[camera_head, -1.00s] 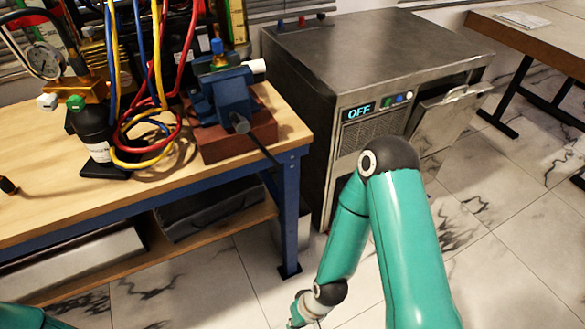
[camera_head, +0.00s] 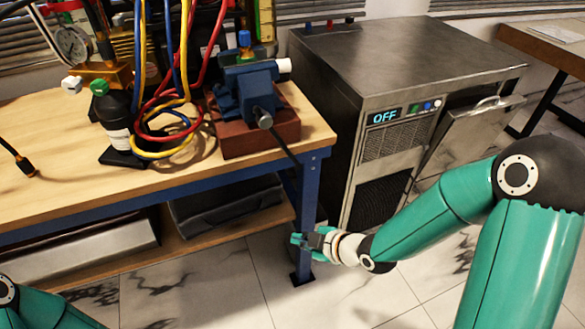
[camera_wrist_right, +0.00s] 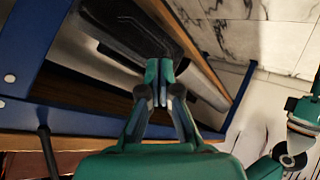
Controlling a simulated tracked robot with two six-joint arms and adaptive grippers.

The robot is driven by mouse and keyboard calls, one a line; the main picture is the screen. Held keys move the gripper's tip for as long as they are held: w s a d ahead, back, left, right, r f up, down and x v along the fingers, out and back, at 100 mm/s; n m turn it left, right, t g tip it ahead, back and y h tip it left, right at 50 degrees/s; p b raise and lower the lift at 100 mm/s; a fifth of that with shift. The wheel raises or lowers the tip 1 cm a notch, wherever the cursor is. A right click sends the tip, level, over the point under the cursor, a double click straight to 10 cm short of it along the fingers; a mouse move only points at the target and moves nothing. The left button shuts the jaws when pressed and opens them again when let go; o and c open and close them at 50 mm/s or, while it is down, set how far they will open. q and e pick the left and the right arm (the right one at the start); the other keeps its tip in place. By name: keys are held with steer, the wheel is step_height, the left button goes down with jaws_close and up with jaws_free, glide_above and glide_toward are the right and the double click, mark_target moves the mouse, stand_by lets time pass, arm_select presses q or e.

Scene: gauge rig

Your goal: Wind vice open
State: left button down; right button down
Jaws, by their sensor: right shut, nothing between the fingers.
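The blue vice (camera_head: 237,92) stands on a red-brown block at the right end of the workbench. Its dark handle bar (camera_head: 283,143) slants down to the right past the bench's front edge. My right gripper (camera_head: 297,239) is shut and empty, below the bar and apart from it, near the blue bench leg. In the right wrist view its fingertips (camera_wrist_right: 159,72) are together, with a dark rod (camera_wrist_right: 48,152) at lower left. My left arm shows at the lower left of the head view, without its gripper. A teal arm end (camera_wrist_right: 303,108) is cut off at the wrist view's right edge.
The wooden workbench (camera_head: 60,190) has a lower shelf with a dark case (camera_head: 225,208). Hoses (camera_head: 160,130) and a black bottle (camera_head: 115,122) stand left of the vice. A metal machine (camera_head: 400,70) reading OFF stands to the right. Floor before the bench is open.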

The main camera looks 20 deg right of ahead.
mark_target(278, 138)
step_height(278, 138, up, 17)
steer(key=d+n+t+y+b, duration=0.25)
steer(key=n+t, duration=0.25)
steer(key=n, duration=1)
steer(key=x, duration=0.3)
steer(key=d+x, duration=0.1)
steer(key=x, duration=0.2)
steer(key=w+r+p+x, duration=0.1)
steer(key=x, duration=0.2)
steer(key=shift+w+d, duration=0.15)
steer(key=shift+w, duration=0.1)
steer(key=shift+w+d+r, duration=0.1)
steer(key=shift+d+r, duration=0.05)
steer(key=shift+d, duration=0.3)
steer(key=shift+n, duration=0.3)
